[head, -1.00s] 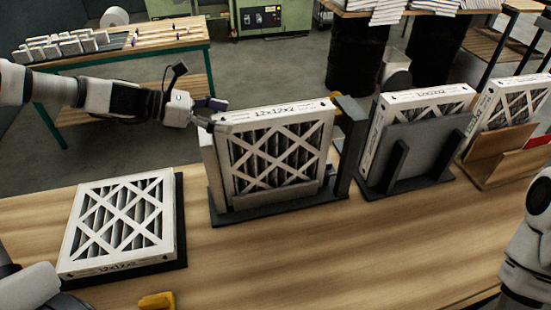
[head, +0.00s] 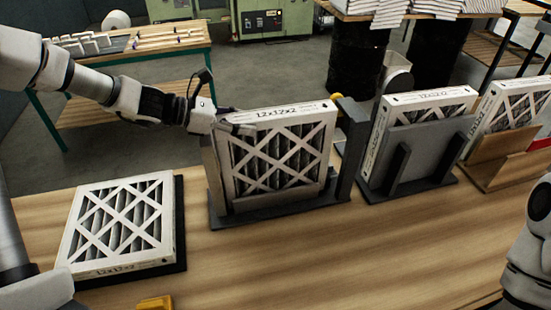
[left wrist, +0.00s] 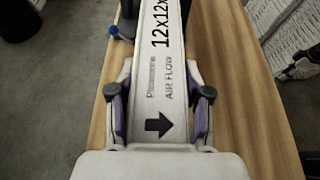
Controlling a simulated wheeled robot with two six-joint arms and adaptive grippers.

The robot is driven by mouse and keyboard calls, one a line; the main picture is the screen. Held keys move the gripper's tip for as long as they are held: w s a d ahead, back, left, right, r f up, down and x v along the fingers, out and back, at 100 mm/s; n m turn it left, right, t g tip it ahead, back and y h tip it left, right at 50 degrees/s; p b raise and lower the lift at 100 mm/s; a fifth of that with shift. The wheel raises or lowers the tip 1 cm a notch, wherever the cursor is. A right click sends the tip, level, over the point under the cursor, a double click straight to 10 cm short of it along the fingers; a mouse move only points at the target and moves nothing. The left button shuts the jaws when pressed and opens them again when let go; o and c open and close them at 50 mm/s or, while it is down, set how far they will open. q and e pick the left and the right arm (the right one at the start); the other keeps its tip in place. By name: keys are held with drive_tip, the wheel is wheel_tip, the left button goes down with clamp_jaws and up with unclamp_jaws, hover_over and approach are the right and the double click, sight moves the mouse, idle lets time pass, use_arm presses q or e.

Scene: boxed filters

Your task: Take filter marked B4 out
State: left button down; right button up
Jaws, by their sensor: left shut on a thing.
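A white-framed pleated filter (head: 278,160) stands upright in a dark stand (head: 285,209) mid-table. Its top edge reads 12x12x2; no B4 mark is legible. My left gripper (head: 235,122) is shut on its upper left end. In the left wrist view the fingers (left wrist: 159,105) lie on both sides of the filter's edge (left wrist: 160,80), which shows an air-flow arrow. Another filter (head: 122,220) lies flat on a dark base at left. Two more filters stand at right, one in a grey stand (head: 415,155), one in a wooden stand (head: 505,160). My right gripper is out of view.
The wooden table (head: 330,255) is clear in front of the stands. A yellow object (head: 156,302) lies at the front edge. A green-legged bench (head: 130,50) and dark drums (head: 357,65) stand behind the table.

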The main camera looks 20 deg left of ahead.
use_arm(q)
wheel_tip(320, 180, up, 7)
drive_tip(key=shift+r, duration=0.1)
drive_tip(key=w+a+b, duration=0.4)
drive_tip(key=w+a, duration=0.7)
drive_tip(key=w, duration=0.3)
drive_tip(key=shift+w, duration=0.25)
drive_tip(key=shift+s, duration=0.1)
